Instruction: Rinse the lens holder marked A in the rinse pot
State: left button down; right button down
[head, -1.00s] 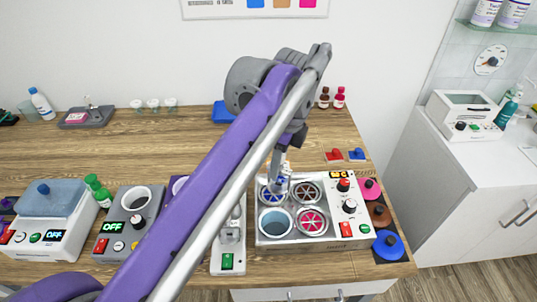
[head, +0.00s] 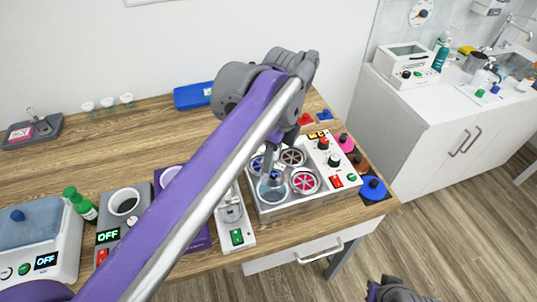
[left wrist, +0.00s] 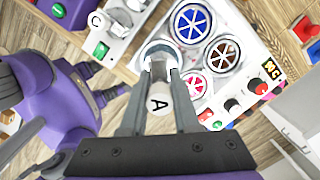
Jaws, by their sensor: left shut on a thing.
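My left gripper (head: 272,182) is shut on the lens holder marked A (left wrist: 159,103), a white cylinder whose black letter shows between the fingers in the left wrist view. The open pot with bluish liquid (head: 271,197), which looks like the rinse pot, is the front left one of the four-well unit; its rim also shows in the left wrist view (left wrist: 146,50). The holder's far end is at this pot's mouth; I cannot tell how deep it reaches. The fingers partly hide the pot.
Beside it in the unit are blue (left wrist: 192,20), brown (left wrist: 222,52) and pink (head: 304,181) spoked pots. A white device (head: 237,238) with a part marked C (left wrist: 97,20) stands to the left. Knobbed lids (head: 373,189) lie to the right, near the table edge.

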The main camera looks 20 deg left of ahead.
aim_at(271, 177)
pick_arm(q)
notch_tip(271, 177, down, 3)
jog(key=shift+r+b, duration=0.1)
jog(key=shift+b, duration=0.9)
jog(key=shift+f+b, duration=1.8)
jog(key=shift+f, duration=1.75)
jog(key=shift+f, duration=0.5)
jog(key=shift+r, duration=0.15)
jog(key=shift+p, duration=0.4)
jog(key=shift+r+p, duration=2.95)
jog(key=shift+r, duration=0.65)
